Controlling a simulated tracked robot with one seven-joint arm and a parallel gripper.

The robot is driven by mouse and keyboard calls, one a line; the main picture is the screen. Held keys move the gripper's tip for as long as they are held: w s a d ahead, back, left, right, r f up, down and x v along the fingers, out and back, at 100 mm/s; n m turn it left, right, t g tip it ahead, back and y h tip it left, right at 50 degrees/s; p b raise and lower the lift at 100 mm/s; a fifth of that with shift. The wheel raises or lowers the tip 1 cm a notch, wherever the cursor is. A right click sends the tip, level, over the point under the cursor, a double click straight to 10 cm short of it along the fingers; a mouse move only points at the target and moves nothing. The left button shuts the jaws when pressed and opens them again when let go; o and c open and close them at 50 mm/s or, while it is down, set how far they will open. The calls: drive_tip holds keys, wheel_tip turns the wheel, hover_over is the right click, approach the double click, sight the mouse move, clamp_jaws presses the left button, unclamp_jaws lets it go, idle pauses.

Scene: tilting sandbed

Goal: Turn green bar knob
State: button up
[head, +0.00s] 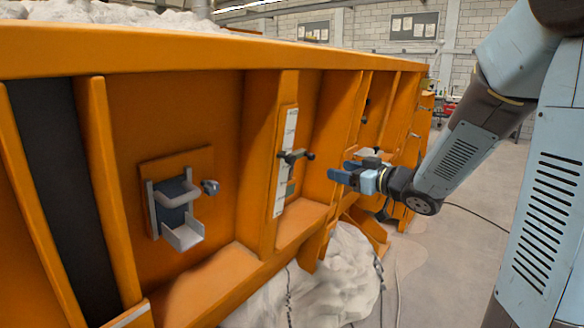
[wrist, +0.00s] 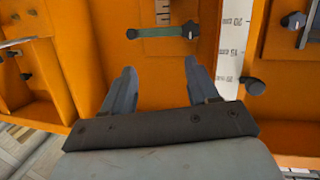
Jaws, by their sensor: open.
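The green bar knob (wrist: 163,32) shows near the top of the wrist view. It is a slim dark-green bar lying nearly level across an orange panel, with a dark round end at each side. My gripper (wrist: 160,66) is open and empty, its two blue-grey fingers pointing toward the panel. The bar shows beyond the fingertips, with a visible gap and no contact. In the head view my gripper (head: 345,171) is beside the orange sandbed wall, right of the middle. I cannot make out the green bar there.
A white scale strip (wrist: 235,45) and a dark knob (wrist: 255,87) are right of the fingers. In the head view, a black handle (head: 296,156) sits on a scaled rib, and a grey bracket (head: 174,210) is further left. Open floor (head: 450,240) lies right.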

sight(293, 167)
drive_tip(key=w+a+g+y, duration=0.1)
drive_tip(key=w+a, duration=0.2)
drive_tip(key=a, duration=0.3)
drive_tip(key=w+a+f+n+g+y, duration=0.1)
drive_tip(key=w+a+y, duration=0.1)
drive_tip(key=w+a, duration=0.2)
drive_tip(key=a, duration=0.3)
idle(0.4)
drive_tip(key=c, duration=0.9)
drive_tip(key=shift+n+t, duration=0.3)
drive_tip(key=shift+n, duration=0.6)
drive_tip(key=o, duration=0.9)
drive_tip(key=shift+s, duration=0.1)
